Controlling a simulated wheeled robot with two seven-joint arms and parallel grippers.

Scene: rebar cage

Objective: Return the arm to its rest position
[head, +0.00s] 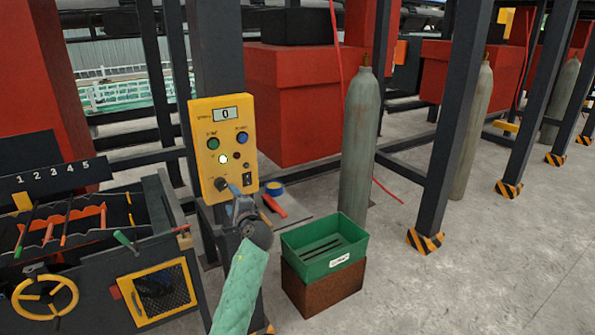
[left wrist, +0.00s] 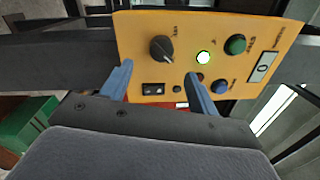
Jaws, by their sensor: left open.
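My left arm comes up from the bottom of the head view in a pale green sleeve. My left gripper (head: 240,205) is just in front of the lower part of a yellow control panel (head: 205,125). In the left wrist view its two blue fingers (left wrist: 162,88) are spread apart with nothing between them. The panel (left wrist: 210,30) shows a black knob (left wrist: 162,48), a lit white button (left wrist: 203,58), a green button (left wrist: 236,44) and a blue button (left wrist: 220,87). The panel's display (head: 226,114) reads 0. My right gripper is not in view.
A green bin (head: 300,262) stands on a brown block right of my arm. A grey gas cylinder (head: 360,150) stands behind it. A dark machine with a yellow handwheel (head: 45,296) is at the left. Dark posts rise around; open floor lies at the right.

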